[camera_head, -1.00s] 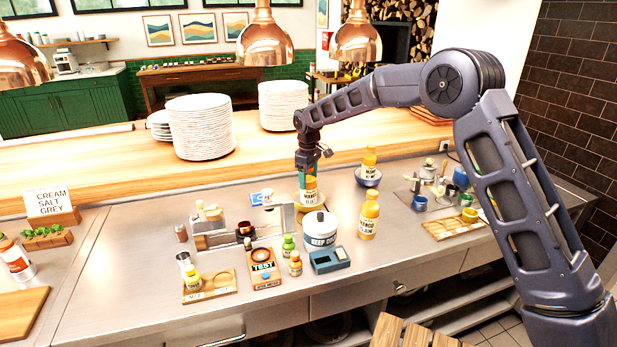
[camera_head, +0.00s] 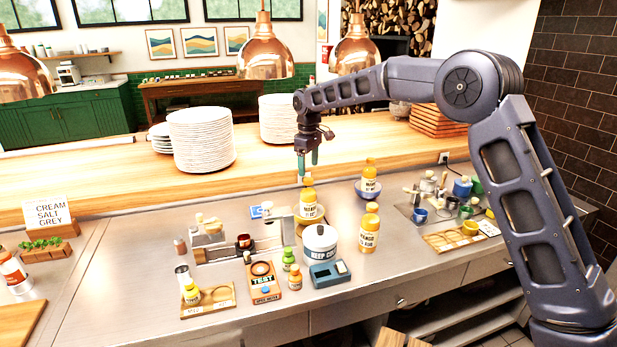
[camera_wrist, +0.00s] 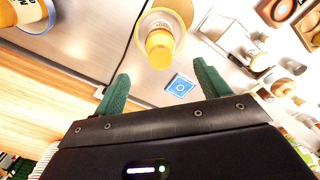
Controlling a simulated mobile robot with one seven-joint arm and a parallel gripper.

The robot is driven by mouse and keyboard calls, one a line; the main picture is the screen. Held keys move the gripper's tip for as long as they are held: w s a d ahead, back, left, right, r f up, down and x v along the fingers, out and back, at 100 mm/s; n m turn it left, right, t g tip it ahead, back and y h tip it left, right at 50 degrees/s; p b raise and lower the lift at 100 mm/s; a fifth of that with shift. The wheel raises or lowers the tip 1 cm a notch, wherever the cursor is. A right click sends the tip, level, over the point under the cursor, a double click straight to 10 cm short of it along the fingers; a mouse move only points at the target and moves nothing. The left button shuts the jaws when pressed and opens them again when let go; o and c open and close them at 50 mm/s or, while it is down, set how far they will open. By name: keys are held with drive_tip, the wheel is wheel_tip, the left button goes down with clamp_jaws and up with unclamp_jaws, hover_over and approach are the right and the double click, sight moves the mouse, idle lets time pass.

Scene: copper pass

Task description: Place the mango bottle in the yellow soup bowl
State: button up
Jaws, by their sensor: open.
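The mango bottle (camera_head: 308,202), yellow with a white label and orange cap, stands in the yellow soup bowl (camera_head: 323,213), roughly upright. In the wrist view the bottle (camera_wrist: 161,46) stands inside the pale yellow bowl (camera_wrist: 184,14), cap toward me. My gripper (camera_head: 308,172) is open and empty, above the bottle's cap and apart from it. In the wrist view, the green fingers of my gripper (camera_wrist: 162,76) are spread with nothing between them. The bottle hides part of the bowl.
A similar yellow bottle (camera_head: 369,184) stands in a blue bowl (camera_head: 369,195). Another (camera_head: 369,232) stands on the counter to the right. A white pot (camera_head: 320,239) is in front of the yellow bowl. Plate stacks (camera_head: 201,140) are behind, and a copper lamp (camera_head: 264,50) hangs above.

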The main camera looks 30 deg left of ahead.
drive_tip(key=shift+r, duration=1.05)
